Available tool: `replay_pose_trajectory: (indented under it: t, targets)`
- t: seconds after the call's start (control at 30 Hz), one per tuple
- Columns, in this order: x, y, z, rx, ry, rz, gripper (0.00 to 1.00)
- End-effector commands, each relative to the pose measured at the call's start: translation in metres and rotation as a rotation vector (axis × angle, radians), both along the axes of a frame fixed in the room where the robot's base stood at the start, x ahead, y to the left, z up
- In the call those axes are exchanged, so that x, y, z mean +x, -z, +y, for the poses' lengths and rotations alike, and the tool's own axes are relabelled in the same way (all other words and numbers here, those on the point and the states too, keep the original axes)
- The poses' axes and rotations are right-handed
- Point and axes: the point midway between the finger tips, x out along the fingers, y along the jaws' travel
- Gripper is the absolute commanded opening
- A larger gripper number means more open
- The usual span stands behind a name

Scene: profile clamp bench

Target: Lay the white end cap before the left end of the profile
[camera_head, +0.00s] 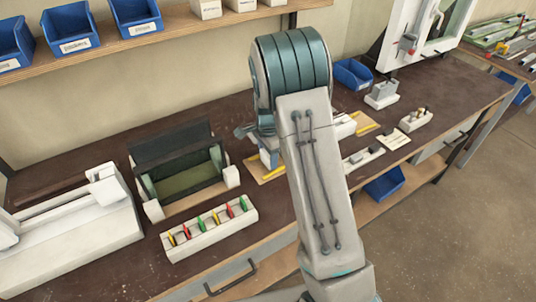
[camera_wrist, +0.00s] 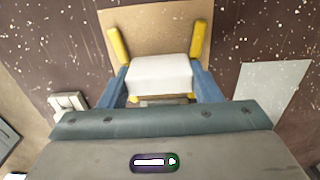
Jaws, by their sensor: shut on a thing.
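My gripper (camera_wrist: 160,78) shows in the wrist view with a blue finger on each side of a white block. It is shut on this block, which looks like the white end cap (camera_wrist: 160,72). The block is over the near part of a tan board (camera_wrist: 160,25) with two yellow bars (camera_wrist: 119,46) rising on either side. I cannot tell whether the block touches the board. In the head view my arm hides most of the gripper and the block. A white piece (camera_head: 345,126) shows right of my arm; I cannot tell whether it is the profile.
A white rack with coloured pieces (camera_head: 210,232) and a dark open-topped holder (camera_head: 180,170) stand left of my arm. A white machine (camera_head: 75,245) fills the bench's left end. Small white fixtures (camera_head: 382,95) stand to the right. Blue bins (camera_head: 70,28) line the shelf above.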

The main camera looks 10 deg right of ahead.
Motion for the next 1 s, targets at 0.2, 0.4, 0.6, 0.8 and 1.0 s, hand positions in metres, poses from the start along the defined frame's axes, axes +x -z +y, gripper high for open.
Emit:
replay_pose_trajectory:
  t: [0.2,0.4,0.6,0.8,1.0]
  targets:
    - [0.0,0.0044,0.0,0.0,0.0,0.0,0.36]
    - [0.0,0.0041,-0.0001,0.0,0.0,0.0,0.8]
    - [0.0,0.004,-0.0001,0.0,0.0,0.0,0.83]
    - [-0.0001,0.0041,-0.0001,0.0,0.0,0.0,0.83]
    - [0.0001,0.0003,-0.0001,0.0,0.0,0.0,0.83]
